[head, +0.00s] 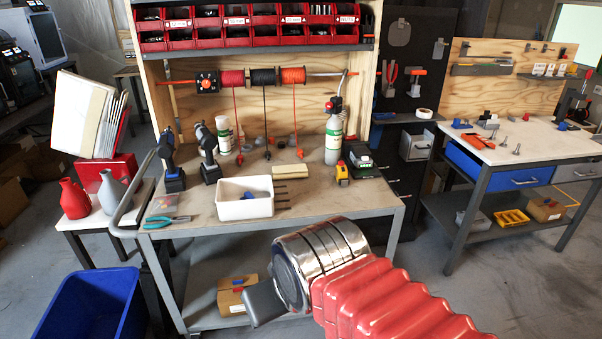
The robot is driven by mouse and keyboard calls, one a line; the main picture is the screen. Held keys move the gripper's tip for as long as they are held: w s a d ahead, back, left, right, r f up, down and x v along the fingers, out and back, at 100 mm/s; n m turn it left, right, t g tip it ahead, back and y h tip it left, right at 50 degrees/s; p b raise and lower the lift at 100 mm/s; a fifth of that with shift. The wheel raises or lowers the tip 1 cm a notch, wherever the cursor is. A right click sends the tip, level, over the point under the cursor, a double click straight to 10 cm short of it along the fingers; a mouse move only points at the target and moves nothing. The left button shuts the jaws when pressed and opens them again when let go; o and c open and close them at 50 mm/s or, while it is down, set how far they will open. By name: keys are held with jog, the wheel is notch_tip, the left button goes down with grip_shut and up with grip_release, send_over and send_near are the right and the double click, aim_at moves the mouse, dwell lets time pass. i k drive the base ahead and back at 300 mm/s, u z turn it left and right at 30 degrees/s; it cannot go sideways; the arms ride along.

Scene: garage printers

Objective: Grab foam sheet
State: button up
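Several upright flat sheets, white and tan, lean in a red holder (105,172) on the small table at the left. The large pale front sheet (83,112) may be the foam sheet, but I cannot tell its material. My red-sleeved arm reaches in from the bottom right. Its metal wrist ends near my gripper (262,302), of which only a dark grey part shows, low in front of the workbench. The gripper is well apart from the sheets, to their lower right. Its fingertips cannot be made out, so I cannot see whether it is open or holds anything.
The central workbench (180,232) carries drills, a white bin (245,198), a beige block (291,172) and bottles. Red and grey vases (75,198) stand before the sheet holder. A blue tub (88,303) sits on the floor below.

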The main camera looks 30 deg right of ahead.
aim_at(292, 171)
jog(key=z, duration=0.2)
jog(key=i, duration=1.5)
